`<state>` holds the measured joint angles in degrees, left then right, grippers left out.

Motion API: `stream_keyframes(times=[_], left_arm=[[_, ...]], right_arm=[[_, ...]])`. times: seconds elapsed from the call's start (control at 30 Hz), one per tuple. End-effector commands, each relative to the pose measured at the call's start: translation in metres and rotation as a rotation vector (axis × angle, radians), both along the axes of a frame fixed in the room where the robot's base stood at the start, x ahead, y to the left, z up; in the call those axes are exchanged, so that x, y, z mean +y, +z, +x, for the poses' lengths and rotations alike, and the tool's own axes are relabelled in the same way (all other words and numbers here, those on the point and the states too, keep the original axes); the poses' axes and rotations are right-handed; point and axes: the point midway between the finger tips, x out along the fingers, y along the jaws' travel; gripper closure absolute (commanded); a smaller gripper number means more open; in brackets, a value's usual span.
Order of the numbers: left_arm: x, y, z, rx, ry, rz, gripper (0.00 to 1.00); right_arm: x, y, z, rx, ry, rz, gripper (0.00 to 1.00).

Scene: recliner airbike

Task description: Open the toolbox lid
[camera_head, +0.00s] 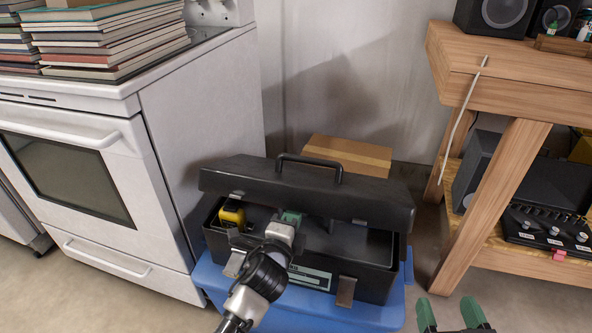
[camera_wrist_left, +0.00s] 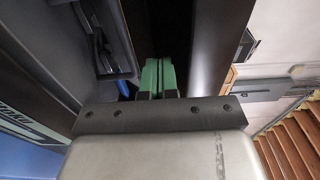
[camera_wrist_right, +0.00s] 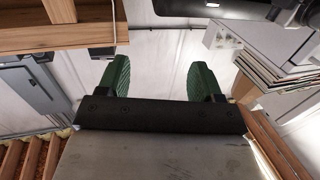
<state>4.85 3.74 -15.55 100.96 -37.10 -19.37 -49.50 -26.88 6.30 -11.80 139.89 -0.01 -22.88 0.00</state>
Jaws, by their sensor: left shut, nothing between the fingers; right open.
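The black toolbox (camera_head: 345,262) stands on a blue bin between the stove and the wooden workbench. Its lid (camera_head: 300,190), with a handle on top, is partly raised, leaving a gap along the front. A yellow tool (camera_head: 231,214) shows inside at the left. My left gripper (camera_head: 291,217) is shut and empty, its green fingertips in the gap at the lid's front edge. In the left wrist view the shut green fingers (camera_wrist_left: 158,76) are beside the dark lid; contact is unclear. My right gripper (camera_head: 452,315) is open and empty at the lower right, also seen in the right wrist view (camera_wrist_right: 160,85).
The blue bin (camera_head: 385,316) is under the toolbox. A white stove (camera_head: 205,130) with stacked books (camera_head: 105,45) is at left. A cardboard box (camera_head: 350,153) is behind the lid. The wooden workbench (camera_head: 500,150) is at right, with floor between it and the toolbox.

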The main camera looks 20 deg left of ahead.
Motion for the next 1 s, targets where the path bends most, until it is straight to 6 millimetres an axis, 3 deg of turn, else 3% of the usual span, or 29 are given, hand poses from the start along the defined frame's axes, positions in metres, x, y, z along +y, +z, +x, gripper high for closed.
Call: stream_keyframes(times=[1.0], left_arm=[[0.000, 0.026, 0.014, -0.002, 0.000, 0.000, 1.00]], right_arm=[[-0.020, -0.062, -0.032, 0.523, -0.034, -0.127, 0.34]])
